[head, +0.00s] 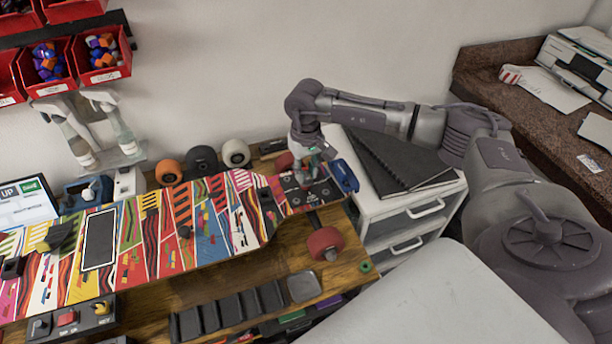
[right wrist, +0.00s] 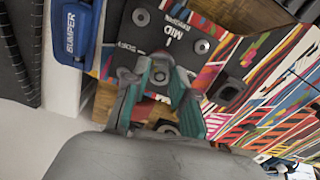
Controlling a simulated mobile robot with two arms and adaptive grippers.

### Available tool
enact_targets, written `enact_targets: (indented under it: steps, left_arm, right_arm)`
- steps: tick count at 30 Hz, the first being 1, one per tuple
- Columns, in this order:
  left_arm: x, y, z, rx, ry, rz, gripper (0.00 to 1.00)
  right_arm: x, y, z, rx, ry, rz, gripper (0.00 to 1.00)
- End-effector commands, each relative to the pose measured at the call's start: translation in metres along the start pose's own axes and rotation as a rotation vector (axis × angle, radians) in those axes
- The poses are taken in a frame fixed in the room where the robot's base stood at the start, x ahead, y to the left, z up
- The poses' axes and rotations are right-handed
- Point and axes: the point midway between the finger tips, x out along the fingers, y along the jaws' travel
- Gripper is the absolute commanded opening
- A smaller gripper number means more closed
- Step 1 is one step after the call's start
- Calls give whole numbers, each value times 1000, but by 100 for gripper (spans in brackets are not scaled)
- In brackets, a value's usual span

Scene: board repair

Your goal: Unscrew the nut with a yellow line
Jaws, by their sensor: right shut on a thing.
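A colourful skateboard deck (head: 160,225) lies across the workbench, with a dark truck plate (head: 318,192) at its right end. My right gripper (head: 305,165) is over this plate, pointing down. In the right wrist view, my right gripper (right wrist: 160,75) has its fingertips closed around a small nut (right wrist: 160,72) at the plate. Other round metal fasteners sit on the plate, one at the top (right wrist: 141,16) and one at the right (right wrist: 202,46). The fingers partly hide the held nut, and I cannot make out a yellow line. My left gripper is not in view.
A blue part marked BUMPER (head: 343,176) sits at the plate's right edge. A red wheel (head: 325,243) is just below the deck. Wheels (head: 236,153) line the back of the bench. A white drawer unit (head: 410,215) stands close on the right.

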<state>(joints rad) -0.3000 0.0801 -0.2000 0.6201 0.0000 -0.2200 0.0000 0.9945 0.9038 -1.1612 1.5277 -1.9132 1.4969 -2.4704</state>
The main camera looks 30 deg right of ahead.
Motion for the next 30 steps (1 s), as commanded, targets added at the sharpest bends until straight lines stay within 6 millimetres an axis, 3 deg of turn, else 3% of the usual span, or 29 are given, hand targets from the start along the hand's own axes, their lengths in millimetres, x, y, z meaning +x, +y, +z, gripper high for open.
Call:
enact_targets:
  steps: [4, 12, 13, 18, 24, 27, 30]
  left_arm:
    - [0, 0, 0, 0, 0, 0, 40]
    - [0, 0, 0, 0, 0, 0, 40]
    - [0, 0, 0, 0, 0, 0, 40]
    - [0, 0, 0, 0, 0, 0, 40]
    - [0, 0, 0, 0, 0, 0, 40]
    - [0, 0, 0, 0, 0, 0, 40]
    - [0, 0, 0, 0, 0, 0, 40]
  right_arm:
    - [0, 0, 0, -149, -2, 0, 0]
    - [0, 0, 1, -175, -2, -1, 0]
    - [0, 0, 1, -174, -2, -1, 30]
    - [0, 0, 0, -173, -2, -1, 55]
    - [0, 0, 0, -172, -1, 0, 55]
    - [0, 0, 0, -172, -1, 0, 43]
    - [0, 0, 0, -172, -1, 0, 43]
